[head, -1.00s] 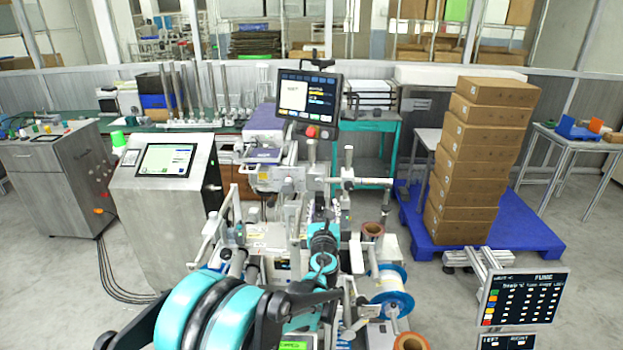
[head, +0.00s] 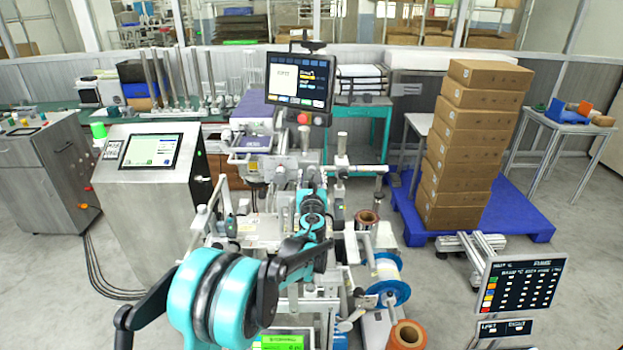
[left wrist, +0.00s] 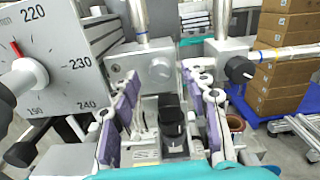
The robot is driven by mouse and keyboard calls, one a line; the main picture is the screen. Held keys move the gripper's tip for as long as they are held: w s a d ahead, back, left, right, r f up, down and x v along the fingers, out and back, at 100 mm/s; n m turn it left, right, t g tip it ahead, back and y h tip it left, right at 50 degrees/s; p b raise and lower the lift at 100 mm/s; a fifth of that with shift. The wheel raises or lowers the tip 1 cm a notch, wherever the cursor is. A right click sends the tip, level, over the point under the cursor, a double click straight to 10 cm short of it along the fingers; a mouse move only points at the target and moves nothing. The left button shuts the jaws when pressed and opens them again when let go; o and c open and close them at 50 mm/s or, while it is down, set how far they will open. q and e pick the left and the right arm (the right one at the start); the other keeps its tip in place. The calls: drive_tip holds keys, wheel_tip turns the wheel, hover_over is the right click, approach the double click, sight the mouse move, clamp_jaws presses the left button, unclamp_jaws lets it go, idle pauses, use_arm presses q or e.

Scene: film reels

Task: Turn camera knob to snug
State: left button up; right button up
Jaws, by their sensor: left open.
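My left gripper (head: 312,188) reaches forward into the labelling machine in the middle of the head view. In the left wrist view the left gripper (left wrist: 163,88) is open, with purple pads on both sides and nothing held between them. A black knob (left wrist: 172,124) shows in the gap between the fingers, apart from both. A silver knob (left wrist: 160,70) on a metal block is beyond the fingertips, and another black knob (left wrist: 239,69) is to the right. I cannot tell which one is the camera knob. My right gripper is not in view.
A dial plate (left wrist: 62,58) with numbers and a red pointer stands close on the left in the wrist view. Metal posts and clamp blocks crowd the space ahead. A monitor (head: 299,81) stands above the machine. Stacked boxes (head: 467,145) stand on a blue pallet at right.

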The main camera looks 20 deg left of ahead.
use_arm(q)
drive_tip(key=shift+w+a, duration=0.1)
drive_tip(key=shift+w, duration=0.25)
clamp_jaws()
